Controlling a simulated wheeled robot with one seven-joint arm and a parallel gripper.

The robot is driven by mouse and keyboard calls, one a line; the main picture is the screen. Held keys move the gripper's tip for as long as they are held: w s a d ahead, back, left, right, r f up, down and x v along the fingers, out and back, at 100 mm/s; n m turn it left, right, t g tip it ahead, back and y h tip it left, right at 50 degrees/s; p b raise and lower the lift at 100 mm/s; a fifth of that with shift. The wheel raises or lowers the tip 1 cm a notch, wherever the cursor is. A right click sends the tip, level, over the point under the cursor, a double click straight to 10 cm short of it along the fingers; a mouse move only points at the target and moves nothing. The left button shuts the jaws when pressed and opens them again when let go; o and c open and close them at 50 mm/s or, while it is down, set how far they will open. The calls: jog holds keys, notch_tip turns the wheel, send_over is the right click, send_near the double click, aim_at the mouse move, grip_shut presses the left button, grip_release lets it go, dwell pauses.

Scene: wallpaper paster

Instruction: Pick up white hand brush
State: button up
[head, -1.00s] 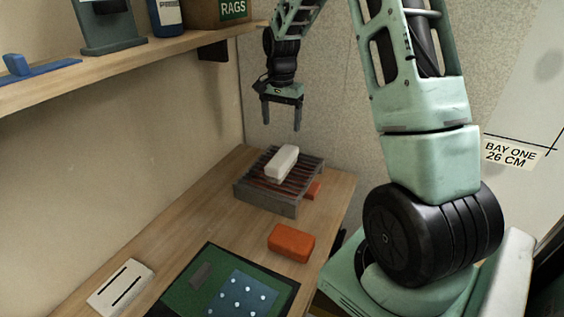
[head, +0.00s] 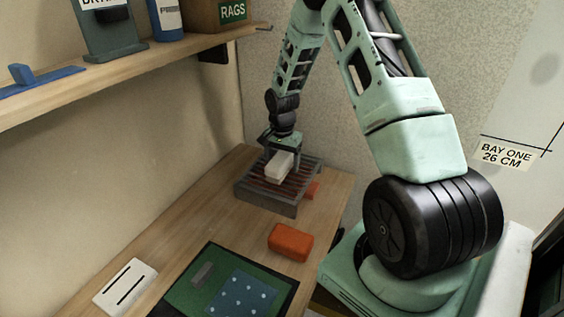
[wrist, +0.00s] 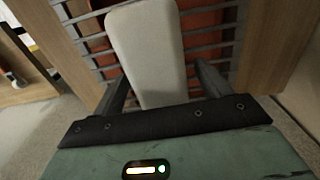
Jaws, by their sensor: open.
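The white hand brush (head: 280,167) lies on a grey slatted rack (head: 266,205) at the far end of the table in the head view. In the wrist view the brush (wrist: 147,50) is a pale block with a rounded end, lying across the slats. My gripper (head: 281,155) is low over the rack, at the brush. In the wrist view the open fingers of my gripper (wrist: 163,82) stand one on each side of the brush's near part, with gaps showing. The brush's underside is hidden.
An orange block (head: 290,242) sits on the table in front of the rack. A green mat (head: 190,290) and a white slotted block (head: 125,284) lie nearer. A wooden shelf (head: 140,68) with containers runs along the left wall.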

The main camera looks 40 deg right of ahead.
aim_at(282, 156)
jog(key=shift+f, duration=0.2)
jog(key=c, duration=1.2)
jog(key=shift+o, duration=0.2)
jog(key=shift+r, duration=0.1)
notch_tip(282, 156, up, 10)
jog(key=shift+f+b, duration=0.1)
jog(key=shift+b, duration=0.55)
jog(key=o, duration=0.3)
jog(key=shift+c, duration=1.1)
